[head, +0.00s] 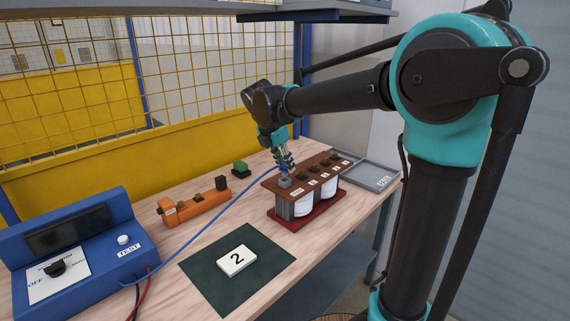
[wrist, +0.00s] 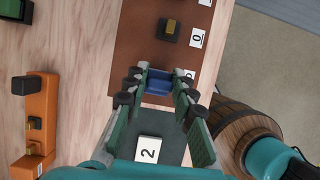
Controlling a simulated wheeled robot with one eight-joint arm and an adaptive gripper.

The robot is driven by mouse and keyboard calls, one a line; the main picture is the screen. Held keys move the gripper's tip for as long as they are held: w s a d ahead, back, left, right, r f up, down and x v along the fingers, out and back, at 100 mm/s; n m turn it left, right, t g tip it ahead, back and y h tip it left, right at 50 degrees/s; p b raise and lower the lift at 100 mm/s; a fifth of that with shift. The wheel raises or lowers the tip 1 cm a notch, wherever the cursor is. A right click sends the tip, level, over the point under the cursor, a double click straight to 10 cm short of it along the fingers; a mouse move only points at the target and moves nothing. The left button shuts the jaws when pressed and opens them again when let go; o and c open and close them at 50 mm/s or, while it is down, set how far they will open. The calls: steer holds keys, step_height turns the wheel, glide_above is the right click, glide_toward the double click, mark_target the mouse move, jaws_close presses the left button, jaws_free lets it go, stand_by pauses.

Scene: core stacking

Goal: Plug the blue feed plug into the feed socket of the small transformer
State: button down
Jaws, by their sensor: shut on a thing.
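The small transformer (head: 300,208) stands on the bench with a brown top board, white coils and a dark red base. Its board also fills the upper middle of the wrist view (wrist: 130,50). My gripper (head: 286,166) is over the board's left end, fingers pointing down. In the wrist view my gripper (wrist: 158,84) is shut on the blue feed plug (wrist: 157,83). Under the fingers, a grey block (head: 284,183) shows at the board's left end. A socket with a brass contact (wrist: 168,34) is beside label 0. I cannot tell whether the plug touches a socket.
A blue cable (head: 205,228) runs from the blue tester (head: 75,245) toward my gripper. An orange block (head: 193,207), a green block (head: 240,167), a dark mat (head: 205,268) with a card 2 (head: 237,261) and a grey tray (head: 372,175) surround the transformer.

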steer(key=shift+f, duration=1.4)
steer(key=c, duration=1.2)
jaws_free()
steer(key=v, duration=1.2)
steer(key=shift+f, duration=0.1)
